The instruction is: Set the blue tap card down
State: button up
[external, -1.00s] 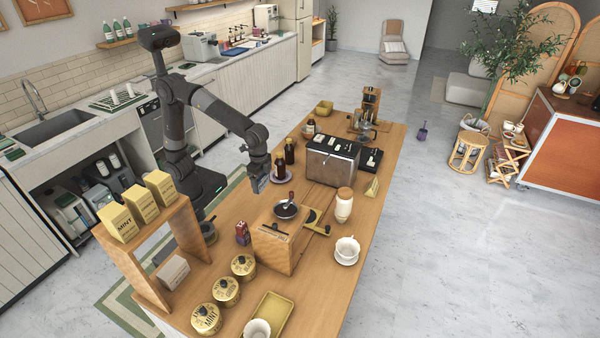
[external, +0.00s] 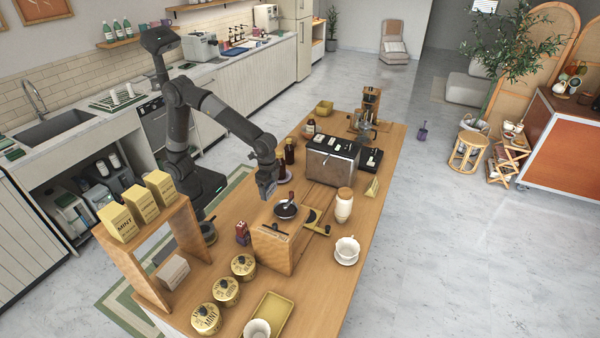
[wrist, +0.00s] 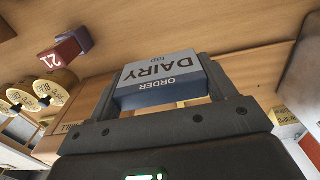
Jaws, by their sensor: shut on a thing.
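The blue tap card (wrist: 160,75) is a small block with a pale face reading "DAIRY", "tap" and "ORDER", and a darker blue edge. In the wrist view it sits between the two fingers of my gripper, which are shut on it. In the external view my gripper (external: 268,192) points down over the wooden cart top (external: 225,215), just behind the black bowl. The card is too small and too hidden by the gripper to make out there. I cannot tell how far its lower side is from the wood.
A black bowl with a red-handled tool (external: 285,210) stands close in front of my gripper. Dark bottles (external: 290,152) and a grey machine (external: 331,160) stand behind.

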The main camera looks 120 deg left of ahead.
aim_at(270, 189)
jog(key=a+f, duration=0.2)
jog(key=f, duration=0.1)
jog(key=shift+s+f, duration=0.15)
jog(key=shift+s, duration=0.25)
jog(key=w+a+f, duration=0.1)
jog(key=a+f, duration=0.1)
jog(key=a, duration=0.1)
jog(key=w+a+f, duration=0.1)
jog(key=a+f, duration=0.1)
jog(key=a, duration=0.1)
jog(key=w+a+f, duration=0.1)
jog(key=a+f, duration=0.1)
jog(key=a, duration=0.1)
jog(key=shift+w+a, duration=0.15)
jog(key=shift+w, duration=0.05)
jog(key=shift+f, duration=1.9)
jog(key=shift+f, duration=0.15)
jog(key=o, duration=1)
